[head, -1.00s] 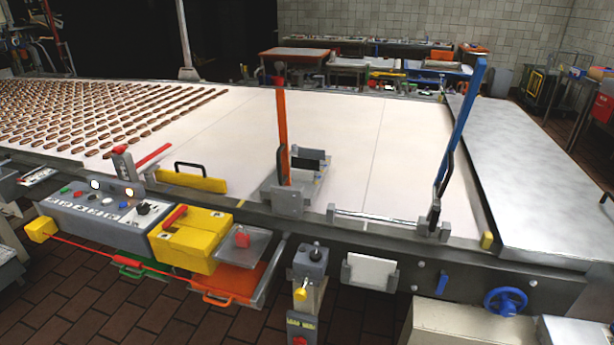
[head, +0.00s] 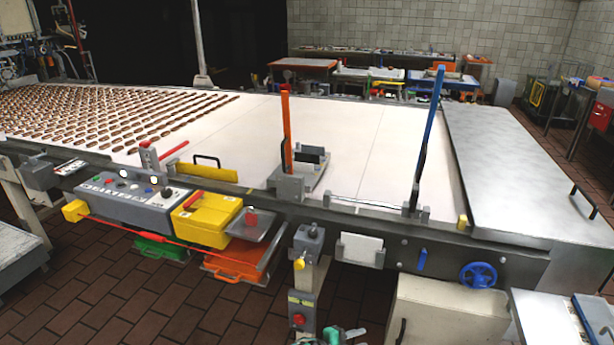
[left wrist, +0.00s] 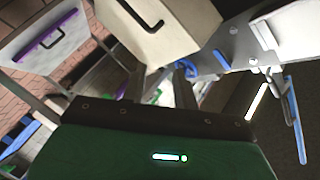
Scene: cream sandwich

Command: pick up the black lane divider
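A small black upright piece (head: 311,157) stands on the grey bracket (head: 290,187) beside the orange post, over the white belt; I cannot tell for sure whether it is the lane divider. Another slim black piece (head: 421,163) runs along the lower part of the blue post. My left gripper (head: 345,334) shows as a small green and grey shape at the bottom edge of the head view, well below the belt. In the left wrist view its dark green body fills the bottom, and two grey finger-like parts (left wrist: 160,88) stand apart with nothing held between them. My right gripper is not in view.
The white belt (head: 335,135) carries rows of brown cookies at the left. A grey control panel (head: 130,197), a yellow box (head: 207,217) and an orange tray (head: 230,262) stick out in front. A pale cabinet (head: 450,315) stands below the belt. Brick floor (head: 130,295) is free at lower left.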

